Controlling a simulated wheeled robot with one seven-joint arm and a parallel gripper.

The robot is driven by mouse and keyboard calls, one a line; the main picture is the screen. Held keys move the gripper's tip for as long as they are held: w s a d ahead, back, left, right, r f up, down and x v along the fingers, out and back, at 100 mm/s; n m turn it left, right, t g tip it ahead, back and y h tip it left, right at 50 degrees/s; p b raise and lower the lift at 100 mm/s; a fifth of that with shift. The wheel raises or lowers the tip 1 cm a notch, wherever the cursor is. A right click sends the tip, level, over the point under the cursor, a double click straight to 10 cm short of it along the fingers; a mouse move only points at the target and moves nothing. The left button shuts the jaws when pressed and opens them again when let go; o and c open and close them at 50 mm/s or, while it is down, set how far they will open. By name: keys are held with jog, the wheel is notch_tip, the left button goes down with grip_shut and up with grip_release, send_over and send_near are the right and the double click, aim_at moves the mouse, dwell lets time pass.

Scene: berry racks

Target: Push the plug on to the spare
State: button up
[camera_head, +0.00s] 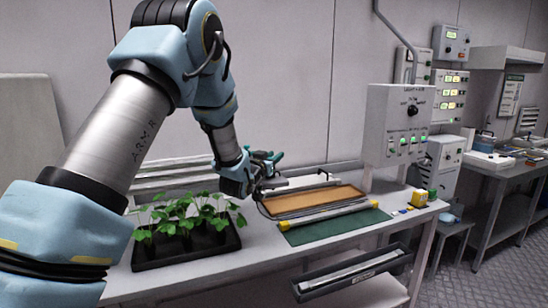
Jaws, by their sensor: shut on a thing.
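My gripper (264,182) is over the bench, behind and left of the brown tray, with its jaws shut. The plug in the jaws is too small and too hidden by the fingers to make out. A thin dark cable (259,207) loops down beside the gripper to the tray's left end. A long light bar with yellow ends, which looks like the spare (330,214), lies on a green mat (337,228) in front of the tray. The gripper is apart from this bar, up and left of it. I cannot see a socket on the bar.
A black tray of seedlings (187,257) stands at the bench's left. The brown tray (313,200) lies behind the bar. A grey control box (398,123) stands at the back right. Small yellow and blue pieces (419,199) lie at the right end. Another bar hangs below (350,274).

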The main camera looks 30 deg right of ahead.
grip_shut()
dwell(0.9)
